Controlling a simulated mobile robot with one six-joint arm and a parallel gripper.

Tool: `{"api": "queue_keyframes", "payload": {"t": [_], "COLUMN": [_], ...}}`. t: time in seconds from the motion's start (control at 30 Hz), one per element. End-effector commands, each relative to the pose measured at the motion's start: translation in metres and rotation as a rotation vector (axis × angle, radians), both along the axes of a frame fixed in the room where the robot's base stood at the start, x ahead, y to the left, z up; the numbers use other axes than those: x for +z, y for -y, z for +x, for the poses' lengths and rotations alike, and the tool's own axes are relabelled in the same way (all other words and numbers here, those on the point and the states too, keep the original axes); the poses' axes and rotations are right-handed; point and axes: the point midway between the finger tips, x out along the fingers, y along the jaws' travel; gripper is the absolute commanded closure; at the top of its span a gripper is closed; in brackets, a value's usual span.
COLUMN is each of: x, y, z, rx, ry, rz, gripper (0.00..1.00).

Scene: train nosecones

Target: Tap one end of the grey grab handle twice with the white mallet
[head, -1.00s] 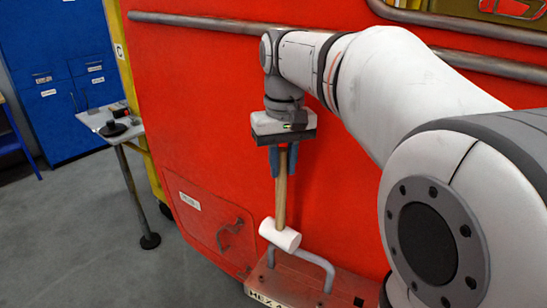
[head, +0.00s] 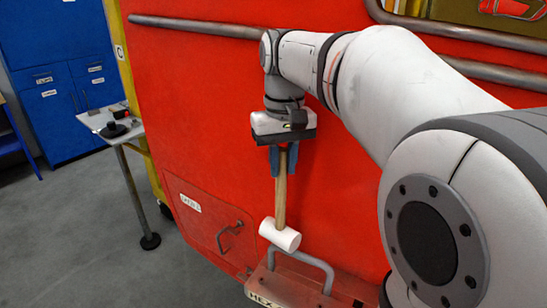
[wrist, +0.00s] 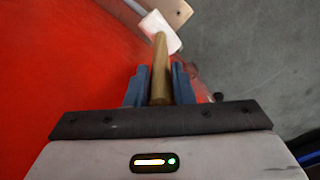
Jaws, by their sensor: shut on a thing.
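My gripper (head: 283,161) is shut on the wooden handle of the white mallet (head: 280,235), which hangs head down. In the wrist view the handle runs between the blue fingers of my gripper (wrist: 160,82), with the white mallet head (wrist: 160,30) beyond them. The grey grab handle (head: 305,256) is a bent bar on the red step at the bottom of the nosecone. The mallet head is at its left end, overlapping it in the head view; I cannot tell whether they touch. The grab handle's left end is partly hidden behind the mallet head.
The red nosecone panel (head: 215,110) rises close behind my gripper, with a grey rail (head: 200,26) across its top. A small hatch with a handle (head: 229,236) is at lower left. A side table (head: 112,127) with small items stands at left. Grey floor (head: 80,235) is clear.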

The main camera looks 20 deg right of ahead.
Motion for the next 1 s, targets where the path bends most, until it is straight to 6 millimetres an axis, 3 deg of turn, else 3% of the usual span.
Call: {"api": "queue_keyframes", "payload": {"t": [1.0], "x": [-0.0112], "y": [0.0000], "z": [0.0002], "rx": [0.000], "ry": [0.001], "rz": [0.000], "gripper": [1.00]}}
